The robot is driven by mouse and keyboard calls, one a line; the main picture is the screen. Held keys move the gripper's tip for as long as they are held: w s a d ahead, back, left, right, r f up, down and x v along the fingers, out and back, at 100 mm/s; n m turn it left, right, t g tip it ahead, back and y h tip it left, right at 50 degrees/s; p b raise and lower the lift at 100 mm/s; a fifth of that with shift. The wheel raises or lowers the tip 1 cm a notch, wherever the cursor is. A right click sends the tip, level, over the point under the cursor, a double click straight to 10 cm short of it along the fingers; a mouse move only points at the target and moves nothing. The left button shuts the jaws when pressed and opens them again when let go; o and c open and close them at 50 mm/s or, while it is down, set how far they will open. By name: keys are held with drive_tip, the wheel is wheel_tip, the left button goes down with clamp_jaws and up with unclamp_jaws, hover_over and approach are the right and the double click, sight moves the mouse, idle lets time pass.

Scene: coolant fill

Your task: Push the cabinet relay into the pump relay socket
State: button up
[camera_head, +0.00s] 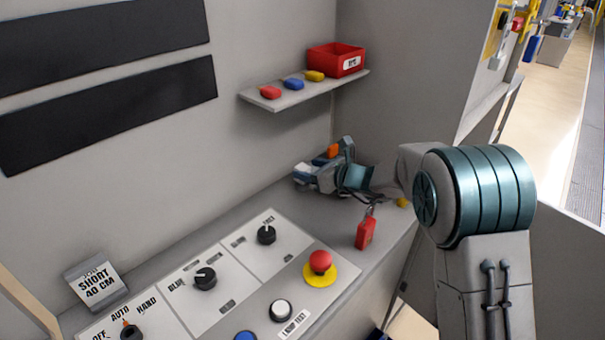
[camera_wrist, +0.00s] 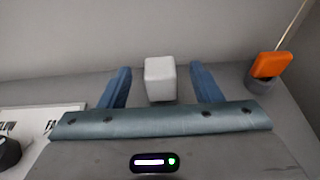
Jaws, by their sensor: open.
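A pale white block, likely the cabinet relay (camera_wrist: 160,78), stands upright on the grey ledge by the back wall. My gripper (camera_wrist: 160,88) is open, with one blue finger on each side of the block and a visible gap at both sides. In the head view my gripper (camera_head: 308,173) is low over the far end of the ledge, and the block is hard to make out there. No pump relay socket can be made out; whether one lies under the block is hidden.
An orange piece (camera_wrist: 272,65) sits in a dark round holder right of my gripper. A control panel (camera_head: 215,262) with knobs and a red stop button (camera_head: 320,262) lies nearer. A red tag (camera_head: 366,230) lies near the ledge edge. A shelf (camera_head: 300,93) holds a red bin (camera_head: 325,57).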

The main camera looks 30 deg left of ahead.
sight(304, 168)
drive_tip(key=x, duration=0.5)
drive_tip(key=shift+p, duration=0.4)
drive_tip(key=c, duration=1.1)
drive_tip(key=shift+o, duration=0.2)
